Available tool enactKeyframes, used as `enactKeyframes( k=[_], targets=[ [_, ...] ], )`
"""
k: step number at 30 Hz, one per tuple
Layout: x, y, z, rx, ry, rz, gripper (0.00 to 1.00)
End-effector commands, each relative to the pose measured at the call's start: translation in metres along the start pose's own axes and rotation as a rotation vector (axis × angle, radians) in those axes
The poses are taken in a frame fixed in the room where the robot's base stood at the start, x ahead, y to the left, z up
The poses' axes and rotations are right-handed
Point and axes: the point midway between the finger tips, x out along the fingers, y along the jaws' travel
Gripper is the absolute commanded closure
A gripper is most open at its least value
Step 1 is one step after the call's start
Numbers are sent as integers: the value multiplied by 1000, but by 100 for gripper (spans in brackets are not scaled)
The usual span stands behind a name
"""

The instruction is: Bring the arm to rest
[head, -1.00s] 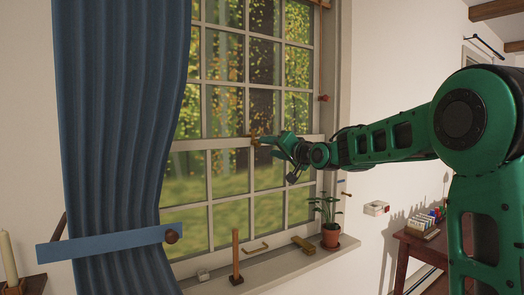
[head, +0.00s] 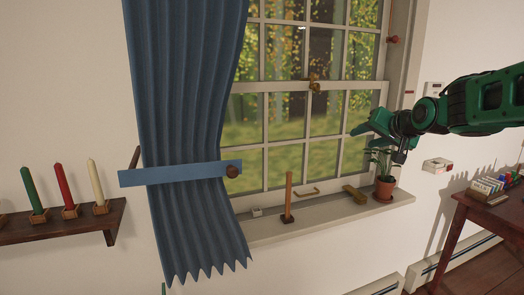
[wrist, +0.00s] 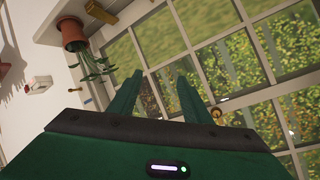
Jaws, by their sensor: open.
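My gripper (head: 362,130) is held in front of the lower window panes, just above and left of the potted plant (head: 384,187). In the wrist view my gripper (wrist: 160,88) has its two green fingers apart, with nothing between them. The window glass and its bars lie beyond the fingers. The brass window latch (head: 315,84) is up and left of the gripper in the head view, apart from it. The green arm reaches in from the right edge.
A sill (head: 330,213) carries a wooden post (head: 289,200), a brass block (head: 354,194) and the plant. A blue curtain (head: 190,120) with a tieback hangs left. A candle shelf (head: 80,222) is at far left, a desk (head: 465,208) at right.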

Motion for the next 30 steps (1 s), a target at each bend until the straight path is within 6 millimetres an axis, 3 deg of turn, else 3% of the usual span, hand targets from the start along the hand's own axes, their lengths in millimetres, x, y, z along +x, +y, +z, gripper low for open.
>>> enactKeyframes(
  k=[3,6,12,15,21,24,30],
  targets=[
    [-34,55,43,-33,-111,154,56],
    [-66,98,81,-48,-214,270,56],
    [-143,168,161,-42,-437,458,56],
    [-186,194,204,-22,-557,530,56],
    [-262,223,279,36,-778,620,56],
    [-288,228,304,60,-852,638,56],
    [-307,230,323,81,-912,649,56]
  ],
)
